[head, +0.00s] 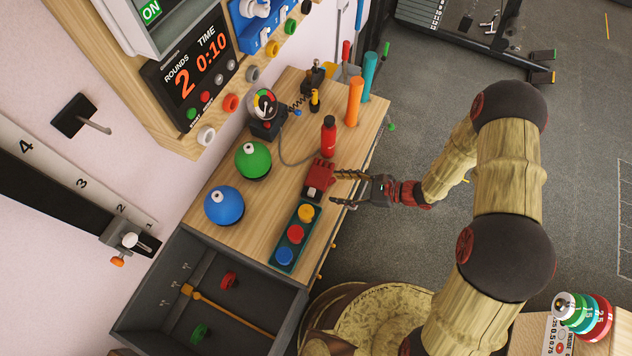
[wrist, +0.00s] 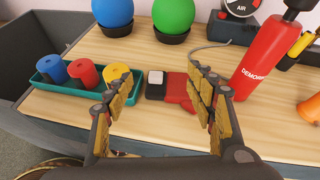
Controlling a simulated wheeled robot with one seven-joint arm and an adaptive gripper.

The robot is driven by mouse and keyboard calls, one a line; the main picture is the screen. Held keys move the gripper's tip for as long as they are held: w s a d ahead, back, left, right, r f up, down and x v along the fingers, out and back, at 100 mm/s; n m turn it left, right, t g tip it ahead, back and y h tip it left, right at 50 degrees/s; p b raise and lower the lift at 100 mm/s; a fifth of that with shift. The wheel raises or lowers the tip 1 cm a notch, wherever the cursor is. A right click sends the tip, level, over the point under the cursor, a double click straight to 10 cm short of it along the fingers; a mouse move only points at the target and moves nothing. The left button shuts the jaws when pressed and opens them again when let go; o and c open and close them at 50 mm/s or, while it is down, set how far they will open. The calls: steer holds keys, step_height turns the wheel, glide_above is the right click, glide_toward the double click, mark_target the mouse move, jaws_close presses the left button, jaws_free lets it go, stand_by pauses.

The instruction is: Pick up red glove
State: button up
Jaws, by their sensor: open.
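The red glove (head: 320,174) lies on the wooden bench top, between the red bottle and the green tray. It has a pale cuff patch. In the wrist view the glove (wrist: 180,92) lies ahead of and between the fingers. My gripper (head: 342,187) is at the bench's right edge, with its fingers pointing left toward the glove. In the wrist view my gripper (wrist: 163,88) is open and empty, with its two fingers spread apart. The right finger overlaps the glove's right side in the picture. I cannot tell whether it touches the glove.
A green tray (head: 279,264) with blue, red and yellow rolls sits beside the glove. A red bottle (head: 328,136) stands on the other side. Green (head: 253,160) and blue (head: 224,205) balls sit behind. A grey open drawer (head: 150,318) adjoins the bench. Bare wood lies in front of the glove.

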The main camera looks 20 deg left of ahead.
mark_target(312, 190)
steer(key=f, duration=0.1)
steer(key=f+m, duration=0.1)
steer(key=f, duration=0.1)
steer(key=shift+s+f+t, duration=0.1)
steer(key=shift+s+t, duration=0.25)
steer(key=shift+t, duration=0.05)
steer(key=shift+a+f+m, duration=0.2)
steer(key=shift+f+m, duration=0.1)
steer(key=shift+f, duration=0.05)
steer(key=b+x, duration=0.2)
steer(key=x, duration=0.5)
steer(key=shift+s+a+f, duration=0.15)
steer(key=shift+s+a, duration=0.05)
steer(key=shift+a, duration=0.05)
steer(key=c, duration=0.4)
steer(key=c, duration=1)
steer(key=shift+c, duration=0.2)
